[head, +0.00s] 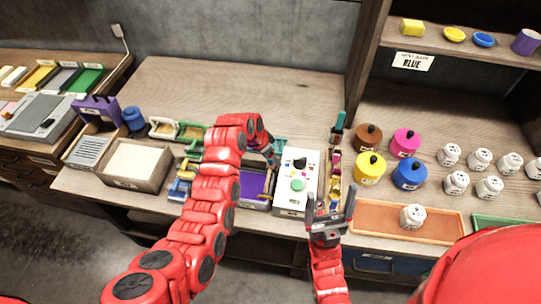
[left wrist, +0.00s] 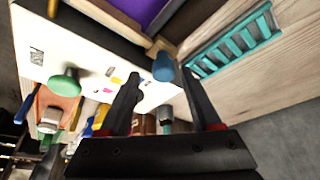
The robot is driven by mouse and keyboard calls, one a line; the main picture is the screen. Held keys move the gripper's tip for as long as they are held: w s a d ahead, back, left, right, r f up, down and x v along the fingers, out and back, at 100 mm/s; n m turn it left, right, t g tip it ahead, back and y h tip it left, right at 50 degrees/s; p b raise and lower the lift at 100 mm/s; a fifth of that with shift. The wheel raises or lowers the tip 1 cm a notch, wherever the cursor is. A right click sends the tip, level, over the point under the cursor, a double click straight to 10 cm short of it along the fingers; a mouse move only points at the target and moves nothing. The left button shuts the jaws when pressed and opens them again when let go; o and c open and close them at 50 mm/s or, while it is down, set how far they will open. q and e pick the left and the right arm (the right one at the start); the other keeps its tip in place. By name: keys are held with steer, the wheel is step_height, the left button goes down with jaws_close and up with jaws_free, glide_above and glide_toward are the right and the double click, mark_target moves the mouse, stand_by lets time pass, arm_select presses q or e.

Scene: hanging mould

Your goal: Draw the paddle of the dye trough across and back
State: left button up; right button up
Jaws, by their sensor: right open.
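The dye trough (head: 257,187) holds purple liquid and stands left of the white control panel, partly hidden by my left arm. Its purple inside also shows at the top of the left wrist view (left wrist: 145,10). A blue knob (left wrist: 163,67), which looks like the paddle's handle, sits by the trough's wooden edge. My left gripper (left wrist: 160,76) is open, with the knob in line between its fingertips; I cannot tell whether they touch it. In the head view the left gripper (head: 268,152) is mostly hidden by its arm. My right gripper (head: 331,208) is open and empty near the table's front edge.
The white panel (head: 291,203) has a green button and black knob. A teal rack (left wrist: 235,45) lies close to the left gripper. Coloured pots (head: 408,174), white jars (head: 457,183) and an orange tray (head: 374,217) stand at right. The back middle table (head: 230,90) is clear.

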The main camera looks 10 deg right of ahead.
arm_select(q)
steer(key=shift+a, duration=0.1)
steer(key=shift+a+r, duration=0.15)
steer(key=shift+r, duration=0.1)
steer(key=p+v, duration=0.9)
steer(key=v, duration=0.7)
steer(key=shift+r, duration=0.35)
steer(key=shift+s+a, duration=0.1)
